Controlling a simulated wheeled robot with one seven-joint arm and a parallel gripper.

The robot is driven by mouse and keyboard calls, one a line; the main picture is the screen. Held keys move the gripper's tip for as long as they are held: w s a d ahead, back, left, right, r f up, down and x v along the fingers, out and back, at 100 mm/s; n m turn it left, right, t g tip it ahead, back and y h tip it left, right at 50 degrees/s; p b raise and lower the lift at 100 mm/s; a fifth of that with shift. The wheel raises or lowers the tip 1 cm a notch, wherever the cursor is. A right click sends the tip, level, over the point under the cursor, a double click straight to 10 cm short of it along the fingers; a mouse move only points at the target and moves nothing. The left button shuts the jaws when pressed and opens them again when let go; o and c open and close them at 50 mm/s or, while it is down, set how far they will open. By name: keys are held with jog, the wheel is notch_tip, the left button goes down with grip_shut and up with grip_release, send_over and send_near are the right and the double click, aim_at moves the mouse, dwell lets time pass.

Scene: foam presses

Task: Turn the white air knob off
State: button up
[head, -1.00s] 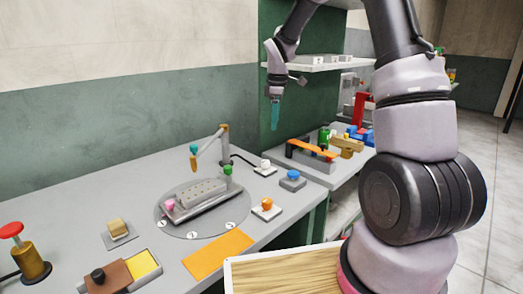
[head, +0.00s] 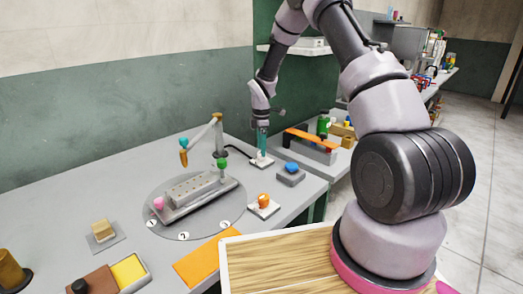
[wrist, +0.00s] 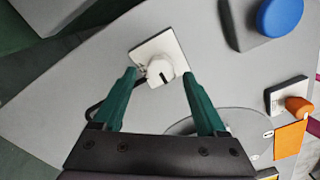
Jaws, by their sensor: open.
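The white air knob (wrist: 160,70) sits on a square white base plate (wrist: 146,45) on the grey table. It has a dark mark on its lower right side, and a black cable runs from the base. In the wrist view my gripper (wrist: 158,77) is open, with its teal fingers pointing at the knob, one toward each side. I cannot tell how high the fingertips are above it. In the head view my gripper (head: 262,152) hangs down over the base plate (head: 262,162) at the table's back right, and the fingers hide most of the knob.
A blue knob (head: 291,168) on a grey block and an orange knob (head: 263,200) on a white plate stand close by. A round grey turntable (head: 155,212) with a perforated block is to the left. An orange mat (head: 208,258) lies in front.

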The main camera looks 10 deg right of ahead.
jog(key=shift+f, duration=0.75)
grip_shut()
